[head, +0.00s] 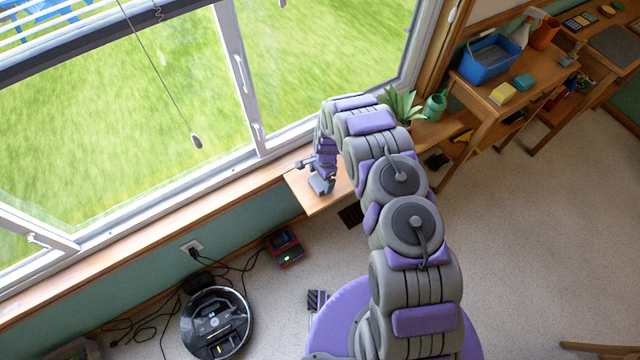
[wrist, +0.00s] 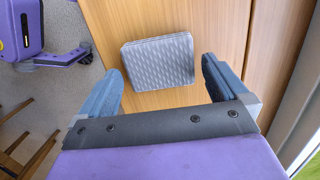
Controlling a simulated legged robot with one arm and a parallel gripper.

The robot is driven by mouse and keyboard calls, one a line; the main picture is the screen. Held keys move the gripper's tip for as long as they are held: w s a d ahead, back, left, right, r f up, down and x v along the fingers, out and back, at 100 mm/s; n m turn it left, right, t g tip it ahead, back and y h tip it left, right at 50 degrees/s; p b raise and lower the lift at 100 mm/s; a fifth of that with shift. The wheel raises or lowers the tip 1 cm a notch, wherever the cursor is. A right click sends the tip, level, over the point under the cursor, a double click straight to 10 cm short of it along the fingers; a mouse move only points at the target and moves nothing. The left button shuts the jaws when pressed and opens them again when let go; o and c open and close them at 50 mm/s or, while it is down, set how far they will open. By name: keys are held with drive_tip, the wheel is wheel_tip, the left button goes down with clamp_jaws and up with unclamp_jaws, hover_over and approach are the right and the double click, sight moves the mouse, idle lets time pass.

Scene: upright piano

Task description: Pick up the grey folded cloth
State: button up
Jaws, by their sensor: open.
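The grey folded cloth (wrist: 158,62) is a small rounded rectangle with a quilted pattern. It lies flat on a wooden surface in the wrist view. My gripper (wrist: 161,66) is open, with one blue-grey finger to the left of the cloth and one to its right. In that view the cloth shows between and beyond the fingers, with a gap on each side. In the head view my gripper (head: 320,184) hangs over the small wooden ledge (head: 300,195) by the window. I cannot make out the cloth apart from the gripper there.
The window frame (head: 240,85) stands close behind the ledge. A potted plant (head: 402,104) and a green watering can (head: 434,106) stand to its right. A robot vacuum (head: 217,322), cables and a red device (head: 285,247) lie on the floor below. Carpet at the right is open.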

wheel_tip(320, 180, down, 2)
drive_tip(key=shift+a+f, duration=0.1)
drive_tip(key=shift+f, duration=0.15)
drive_tip(key=shift+r, duration=0.1)
drive_tip(key=shift+c, duration=0.2)
drive_tip(key=c, duration=0.7)
drive_tip(key=shift+c, duration=0.2)
drive_tip(key=shift+r, duration=0.1)
